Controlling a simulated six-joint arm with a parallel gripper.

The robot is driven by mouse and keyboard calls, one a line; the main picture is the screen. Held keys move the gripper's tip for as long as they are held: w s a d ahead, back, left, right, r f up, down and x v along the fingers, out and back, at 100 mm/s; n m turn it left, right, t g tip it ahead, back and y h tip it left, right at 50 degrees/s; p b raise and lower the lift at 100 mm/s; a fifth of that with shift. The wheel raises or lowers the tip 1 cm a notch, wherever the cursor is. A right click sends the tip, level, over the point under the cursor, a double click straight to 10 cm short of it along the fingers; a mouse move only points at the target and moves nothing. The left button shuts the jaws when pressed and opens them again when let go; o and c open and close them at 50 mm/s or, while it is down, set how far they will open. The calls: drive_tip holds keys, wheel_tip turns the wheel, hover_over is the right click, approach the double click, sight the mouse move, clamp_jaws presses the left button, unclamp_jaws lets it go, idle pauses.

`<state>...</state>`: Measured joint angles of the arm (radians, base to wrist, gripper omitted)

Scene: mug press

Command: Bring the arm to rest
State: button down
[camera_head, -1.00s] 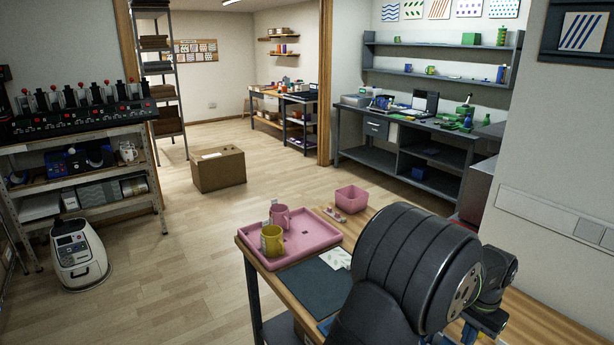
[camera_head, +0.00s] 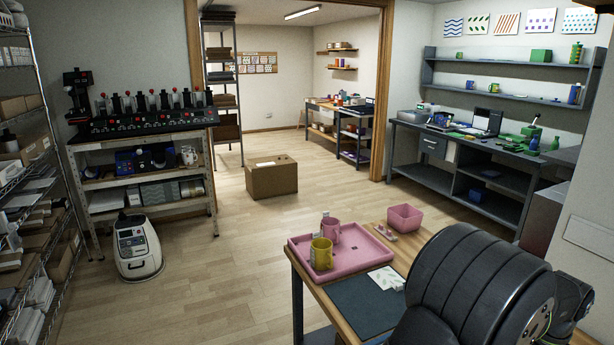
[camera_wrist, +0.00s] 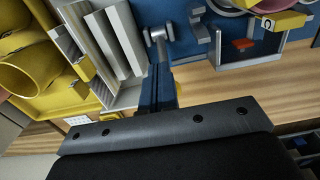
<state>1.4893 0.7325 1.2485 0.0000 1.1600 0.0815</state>
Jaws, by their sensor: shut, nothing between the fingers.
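My arm's thick dark link fills the lower right of the head view, over the wooden bench (camera_head: 570,330); my gripper is out of sight there. In the wrist view my gripper (camera_wrist: 165,122) shows as a dark bar with screws across the lower half. It is shut and holds nothing. Just beyond it lies a blue fixture (camera_wrist: 195,75) with metal parts. A grey ribbed part (camera_wrist: 100,45) and yellow round pieces (camera_wrist: 28,80) are at the left. A pink rounded piece with a yellow tag marked C (camera_wrist: 283,22) is at the top right.
A pink tray (camera_head: 355,262) on the bench bears a yellow mug (camera_head: 321,254) and a pink mug (camera_head: 331,231). A pink bin (camera_head: 404,217), white cards (camera_head: 386,279) and a dark mat (camera_head: 365,303) are nearby. Open floor lies left of the bench.

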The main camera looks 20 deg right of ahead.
wheel_tip(320, 180, down, 4)
drive_tip(key=shift+d+f, duration=0.15)
drive_tip(key=shift+f, duration=0.05)
drive_tip(key=a+r, duration=0.1)
drive_tip(key=a, duration=0.9)
drive_tip(key=shift+a+r, duration=0.35)
drive_tip(key=shift+r, duration=0.05)
